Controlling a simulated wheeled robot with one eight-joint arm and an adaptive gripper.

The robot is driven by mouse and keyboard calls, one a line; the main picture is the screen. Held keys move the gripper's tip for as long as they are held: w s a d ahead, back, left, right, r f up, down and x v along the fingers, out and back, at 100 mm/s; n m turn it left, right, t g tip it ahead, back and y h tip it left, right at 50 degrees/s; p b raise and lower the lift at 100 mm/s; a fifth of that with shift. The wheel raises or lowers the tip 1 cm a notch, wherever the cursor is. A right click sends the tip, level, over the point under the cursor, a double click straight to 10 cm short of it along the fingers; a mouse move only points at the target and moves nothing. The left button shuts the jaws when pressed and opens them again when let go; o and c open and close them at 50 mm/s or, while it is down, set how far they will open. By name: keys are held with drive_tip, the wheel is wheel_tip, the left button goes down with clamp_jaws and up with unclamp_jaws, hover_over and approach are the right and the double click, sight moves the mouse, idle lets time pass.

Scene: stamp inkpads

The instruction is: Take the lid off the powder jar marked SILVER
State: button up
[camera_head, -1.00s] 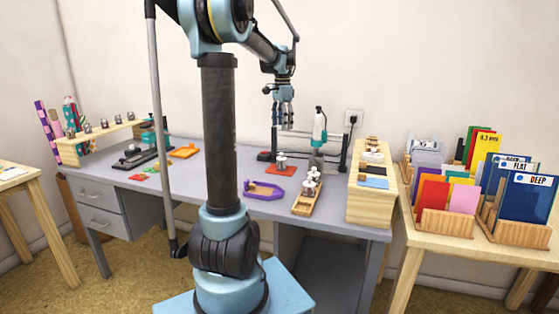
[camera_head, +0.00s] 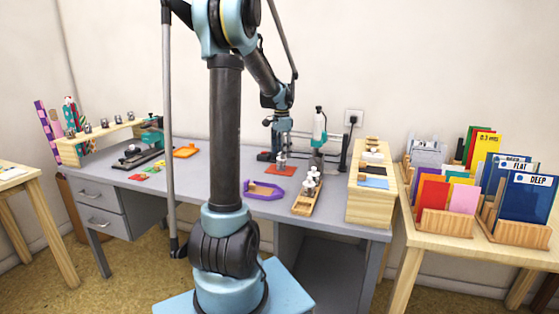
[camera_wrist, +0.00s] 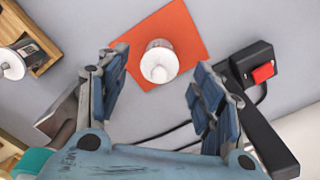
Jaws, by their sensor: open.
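A small jar with a whitish lid (camera_wrist: 159,63) stands upright on an orange-red mat (camera_wrist: 190,38) in the wrist view. Its marking cannot be read. My gripper (camera_wrist: 157,92) is open and empty, with its blue finger pads spread to either side below the jar in that picture. In the head view my gripper (camera_head: 281,147) points down just over the jar (camera_head: 281,160), which it partly hides. Several more jars (camera_head: 313,178) stand in a wooden tray (camera_head: 303,207) to the right; their labels are too small to read.
A black box with a red switch (camera_wrist: 262,73) and its cable lie right of the mat. A purple tray (camera_head: 263,191) lies in front. The desk to the left of the mat is mostly clear.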

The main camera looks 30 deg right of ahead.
drive_tip(key=shift+f, duration=0.65)
drive_tip(key=shift+c, duration=0.6)
drive_tip(key=c, duration=0.7)
drive_tip(key=shift+o, duration=0.2)
drive_tip(key=shift+r, duration=0.1)
